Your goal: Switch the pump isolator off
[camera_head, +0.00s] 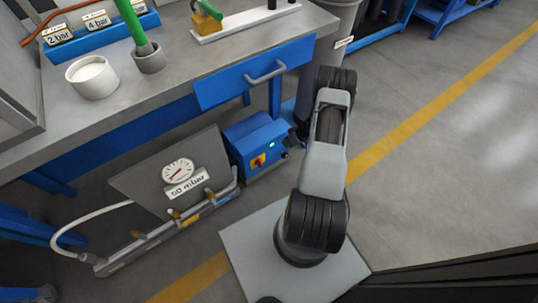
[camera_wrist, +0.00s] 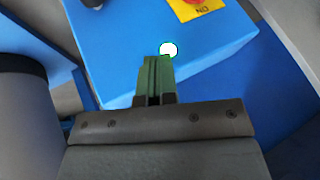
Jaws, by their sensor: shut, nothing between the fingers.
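The pump isolator (camera_head: 258,161) is a red knob on a yellow plate, on the front of a blue pump box (camera_head: 248,138). In the wrist view the yellow plate (camera_wrist: 203,9) is at the top edge with lettering that looks like an inverted "ON", and the red knob is mostly cut off. A lit lamp (camera_head: 272,144) shows green; in the wrist view the lamp (camera_wrist: 168,50) is white with a green rim. My gripper (camera_wrist: 155,60) is shut and empty, its green fingers overlapping the blue face just below the lamp. Contact cannot be told.
A gauge panel (camera_head: 165,175) marked 50 mbar and a pipe manifold (camera_head: 165,232) stand left of the box. The workbench (camera_head: 150,100) with a blue drawer (camera_head: 255,75) overhangs behind. A grey bin (camera_head: 335,40) is at the back. Open floor (camera_head: 440,170) lies right.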

